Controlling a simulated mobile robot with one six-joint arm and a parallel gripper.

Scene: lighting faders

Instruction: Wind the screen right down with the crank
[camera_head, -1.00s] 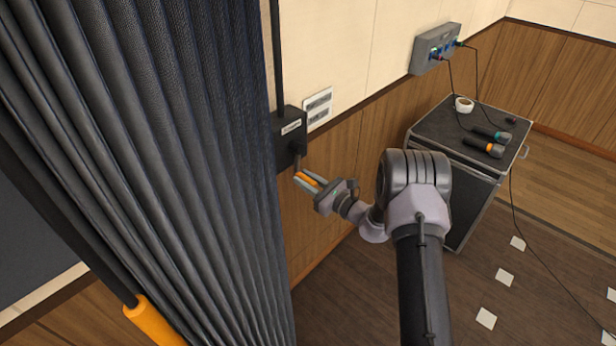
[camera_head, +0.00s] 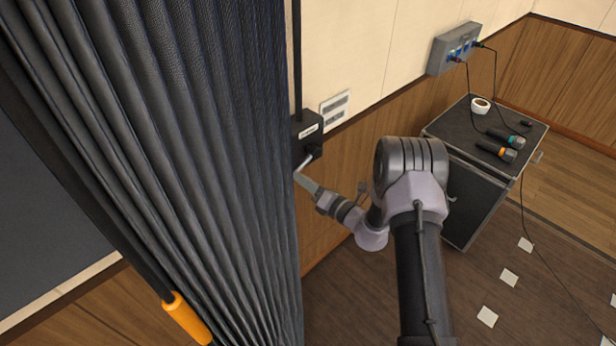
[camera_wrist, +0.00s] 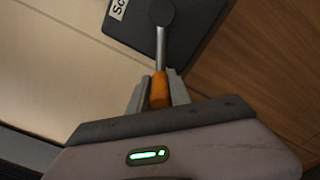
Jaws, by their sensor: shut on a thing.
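The black crank box (camera_head: 306,133) with a white label is on the wall just right of the dark curtain. Its metal crank arm (camera_head: 304,164) reaches down and left toward my gripper (camera_head: 298,177). In the wrist view the crank arm (camera_wrist: 161,48) runs from the box (camera_wrist: 185,25) to an orange handle (camera_wrist: 159,90). My gripper (camera_wrist: 159,88) is shut on that handle, one finger on each side. In the head view the handle is hidden by the fingers or curtain edge. A dark screen surface (camera_head: 50,220) shows at the left, behind the curtain.
The pleated dark curtain (camera_head: 190,150) hangs close to the left of my gripper. An orange-gripped pole (camera_head: 187,318) is at lower left. A black case (camera_head: 470,125) with microphones (camera_head: 497,150) and white tape (camera_head: 480,106) stands right. A socket box (camera_head: 453,48) is on the wall.

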